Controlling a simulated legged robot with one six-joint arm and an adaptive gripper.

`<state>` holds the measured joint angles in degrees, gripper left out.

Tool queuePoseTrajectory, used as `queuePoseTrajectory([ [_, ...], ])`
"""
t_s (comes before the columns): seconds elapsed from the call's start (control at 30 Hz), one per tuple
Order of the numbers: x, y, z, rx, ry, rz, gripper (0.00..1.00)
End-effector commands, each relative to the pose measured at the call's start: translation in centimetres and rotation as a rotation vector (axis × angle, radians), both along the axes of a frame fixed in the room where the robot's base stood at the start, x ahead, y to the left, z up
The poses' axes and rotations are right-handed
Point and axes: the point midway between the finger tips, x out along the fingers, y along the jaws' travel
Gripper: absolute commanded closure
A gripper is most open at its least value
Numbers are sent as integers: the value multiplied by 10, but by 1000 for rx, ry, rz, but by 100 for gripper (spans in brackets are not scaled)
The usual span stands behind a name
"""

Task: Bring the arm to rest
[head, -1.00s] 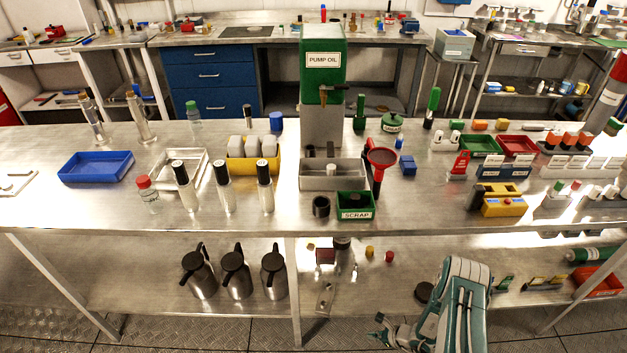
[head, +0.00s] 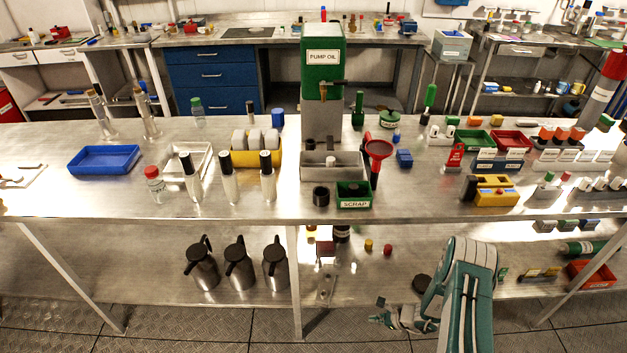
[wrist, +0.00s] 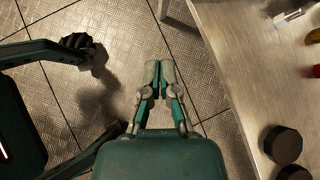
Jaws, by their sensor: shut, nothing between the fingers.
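My arm is folded low in front of the bench in the head view, at the lower right. My gripper (head: 386,318) hangs below the level of the bench's lower shelf and points left. In the wrist view my gripper (wrist: 159,80) has its two fingers together, with nothing between them. Below it in that view is bare patterned floor (wrist: 190,95). Part of my own leg and body shows at the left of the wrist view.
The steel bench (head: 250,210) spans the view, crowded with bottles, trays and a green pump oil dispenser (head: 322,65). Its lower shelf edge (wrist: 225,80) runs close to the right of my gripper. Dark round pieces (wrist: 283,143) lie on that shelf. Steel jugs (head: 238,265) stand further left.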

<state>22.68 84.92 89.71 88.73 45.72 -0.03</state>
Motion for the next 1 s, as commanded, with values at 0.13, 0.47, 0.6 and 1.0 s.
queuePoseTrajectory([
  [0.13,17,1,39,-24,-51,77,100],
  [0.47,48,15,175,-128,-215,360,100],
  [0.6,48,25,234,-183,-283,488,100],
  [1.0,12,51,384,-380,-457,835,100],
])
